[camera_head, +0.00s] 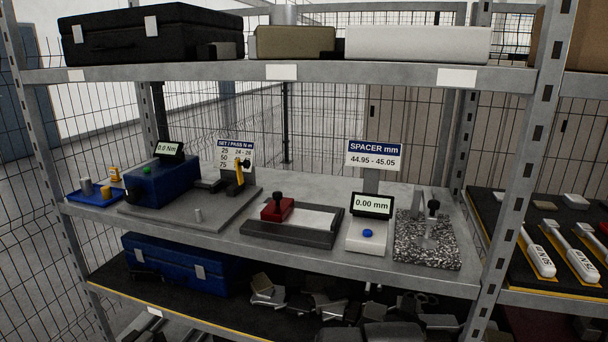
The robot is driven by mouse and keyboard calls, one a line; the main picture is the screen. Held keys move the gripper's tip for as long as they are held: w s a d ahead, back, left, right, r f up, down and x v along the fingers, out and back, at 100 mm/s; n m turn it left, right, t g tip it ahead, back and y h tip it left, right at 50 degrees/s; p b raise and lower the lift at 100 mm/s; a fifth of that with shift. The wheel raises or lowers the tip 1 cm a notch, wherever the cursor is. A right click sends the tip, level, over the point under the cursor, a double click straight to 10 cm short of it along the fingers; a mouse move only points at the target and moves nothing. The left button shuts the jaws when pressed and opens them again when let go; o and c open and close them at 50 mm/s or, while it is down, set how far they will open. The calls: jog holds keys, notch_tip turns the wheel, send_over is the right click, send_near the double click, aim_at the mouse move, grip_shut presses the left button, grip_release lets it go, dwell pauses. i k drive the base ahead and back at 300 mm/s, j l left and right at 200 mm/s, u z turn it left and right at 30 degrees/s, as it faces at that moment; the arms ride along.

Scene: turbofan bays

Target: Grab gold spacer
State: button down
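A small blue tray (93,201) sits at the left end of the middle shelf. On it stands a small gold cylinder (106,191), which looks like the gold spacer, beside a grey cylinder (87,187). A yellow-gold piece (115,173) stands just behind the tray's right side; it is too small to tell exactly what it is. My gripper is not in view.
Right of the tray are a blue tester (161,182) on a grey plate, a red-block fixture (278,209), a white gauge box (367,235) reading 0.00 mm and a speckled stand (427,250). The upper shelf (340,73) overhangs; a post (37,130) stands left.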

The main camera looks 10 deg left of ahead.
aim_at(106, 192)
jog(key=u, duration=1.6)
